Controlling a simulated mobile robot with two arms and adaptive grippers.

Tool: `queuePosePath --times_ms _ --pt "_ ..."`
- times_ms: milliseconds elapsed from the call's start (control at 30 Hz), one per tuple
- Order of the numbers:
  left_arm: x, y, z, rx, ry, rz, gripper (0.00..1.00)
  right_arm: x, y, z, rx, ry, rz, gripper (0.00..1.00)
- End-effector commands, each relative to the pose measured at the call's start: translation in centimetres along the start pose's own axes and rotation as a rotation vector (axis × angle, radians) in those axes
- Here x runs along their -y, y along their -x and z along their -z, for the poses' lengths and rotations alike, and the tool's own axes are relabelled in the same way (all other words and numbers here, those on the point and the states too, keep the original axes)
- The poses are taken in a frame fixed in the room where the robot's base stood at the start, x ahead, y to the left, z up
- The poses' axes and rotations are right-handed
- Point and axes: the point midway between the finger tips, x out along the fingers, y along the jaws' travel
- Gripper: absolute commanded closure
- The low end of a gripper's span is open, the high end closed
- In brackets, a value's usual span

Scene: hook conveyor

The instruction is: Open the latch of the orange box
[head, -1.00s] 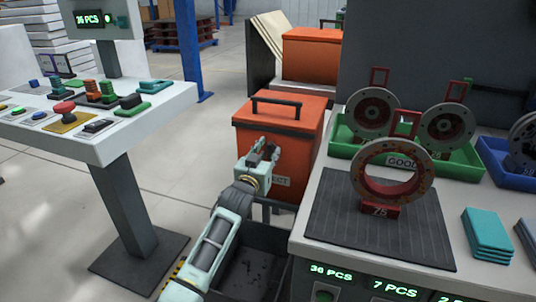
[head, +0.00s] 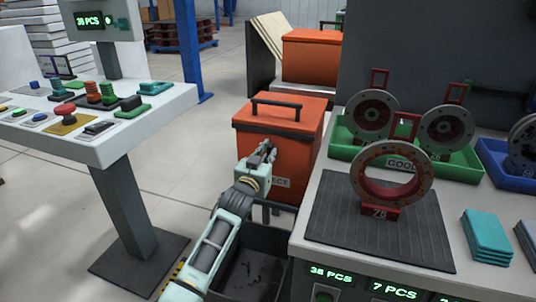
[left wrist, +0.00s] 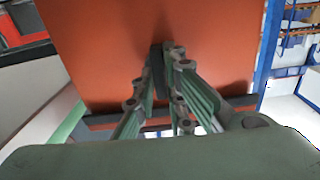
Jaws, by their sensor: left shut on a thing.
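The orange box (head: 263,152) stands between the control console and the workbench, with a dark handle (head: 276,109) on its closed lid. My left gripper (head: 265,150) is at the box's front face, in the upper middle. In the left wrist view its fingers (left wrist: 163,55) are shut on a small dark latch (left wrist: 158,58) against the orange face (left wrist: 100,45). The gripper hides most of the latch in the head view. My right gripper is not in view.
A control console (head: 150,106) stands at the left. The workbench (head: 322,218) at the right carries a dark mat, metal rings and a green tray (head: 466,158). A dark open bin (head: 270,240) is below the box. Another orange box (head: 310,57) stands behind.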

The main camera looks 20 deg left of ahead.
Motion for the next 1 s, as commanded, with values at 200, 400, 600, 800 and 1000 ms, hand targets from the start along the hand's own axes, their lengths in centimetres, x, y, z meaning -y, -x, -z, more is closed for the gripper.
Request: queuePosePath --times_ms 200,400,600,800,1000 --pt "-0.1 0.0 0.2 0.001 -0.128 0.000 1.00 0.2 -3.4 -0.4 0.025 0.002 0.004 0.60" --pt "-0.2 0.0 0.2 0.001 -0.305 0.000 1.00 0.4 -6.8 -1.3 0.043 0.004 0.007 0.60" --pt "-0.3 0.0 0.1 0.001 -0.495 0.000 1.00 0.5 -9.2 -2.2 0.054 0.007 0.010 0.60" --pt "-0.4 0.0 -0.1 0.001 -0.685 0.000 1.00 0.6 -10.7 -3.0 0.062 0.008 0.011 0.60" --pt "-0.5 0.0 -0.2 0.000 -0.877 0.000 1.00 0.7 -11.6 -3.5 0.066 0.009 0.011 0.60"
